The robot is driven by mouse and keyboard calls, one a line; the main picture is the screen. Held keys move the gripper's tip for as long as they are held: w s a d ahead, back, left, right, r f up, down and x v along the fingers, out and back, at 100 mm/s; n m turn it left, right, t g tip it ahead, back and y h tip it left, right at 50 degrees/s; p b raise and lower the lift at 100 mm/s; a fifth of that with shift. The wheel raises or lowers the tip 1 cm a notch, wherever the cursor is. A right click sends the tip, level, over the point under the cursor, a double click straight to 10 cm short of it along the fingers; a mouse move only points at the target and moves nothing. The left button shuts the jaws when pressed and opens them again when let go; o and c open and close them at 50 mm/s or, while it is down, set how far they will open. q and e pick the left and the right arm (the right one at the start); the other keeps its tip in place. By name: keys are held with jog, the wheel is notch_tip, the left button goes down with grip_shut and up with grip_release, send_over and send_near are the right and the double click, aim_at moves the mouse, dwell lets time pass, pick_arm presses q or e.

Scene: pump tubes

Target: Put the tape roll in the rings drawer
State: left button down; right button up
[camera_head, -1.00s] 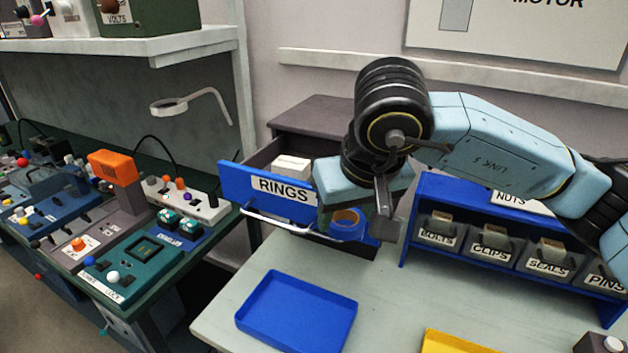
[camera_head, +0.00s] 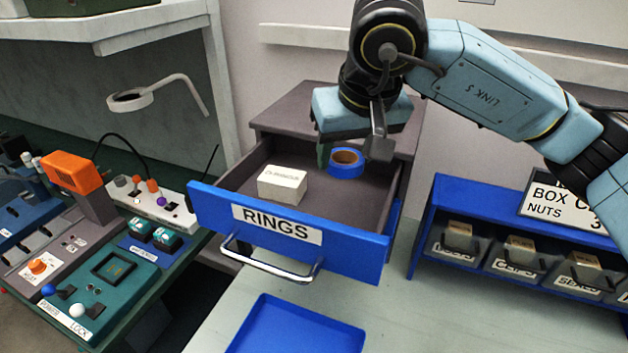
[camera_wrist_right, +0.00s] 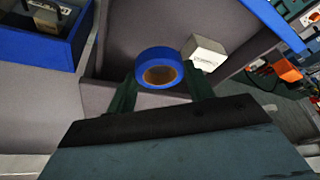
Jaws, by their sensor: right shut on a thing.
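The tape roll (camera_head: 346,172) is a blue ring with a brown core. My right gripper (camera_head: 352,158) is shut on it, and the wrist view shows the roll (camera_wrist_right: 158,55) between the two fingers. The rings drawer (camera_head: 225,206), with a blue front labelled RINGS, is pulled open. The roll and gripper are over the back right part of the drawer's inside; I cannot tell whether the roll touches its floor. My left gripper is not in view.
A white box (camera_head: 282,186) lies in the drawer, left of the roll; it also shows in the wrist view (camera_wrist_right: 204,54). A blue tray (camera_head: 297,330) is on the table below. A blue bin rack (camera_head: 432,222) stands at the right. The drawer floor right of the box is bare.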

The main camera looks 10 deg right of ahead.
aim_at(351, 178)
jog(key=f, duration=0.1)
jog(key=s+f, duration=0.1)
jog(key=f, duration=0.2)
jog(key=shift+s+f+p, duration=0.15)
jog(key=shift+s+p, duration=0.15)
jog(key=shift+p, duration=0.05)
jog(key=shift+w+f, duration=0.25)
jog(key=shift+f, duration=0.45)
notch_tip(351, 178, down, 3)
jog(key=shift+s+f+p, duration=0.1)
jog(key=shift+p, duration=0.2)
jog(key=shift+f+b, duration=0.3)
jog(key=o, duration=1)
jog(key=shift+c, duration=0.2)
jog(key=shift+r, duration=0.1)
jog(key=shift+r+p, duration=0.2)
jog(key=shift+p, duration=0.15)
jog(key=b+v, duration=0.1)
jog(key=v, duration=1)
jog(key=shift+r, duration=0.4)
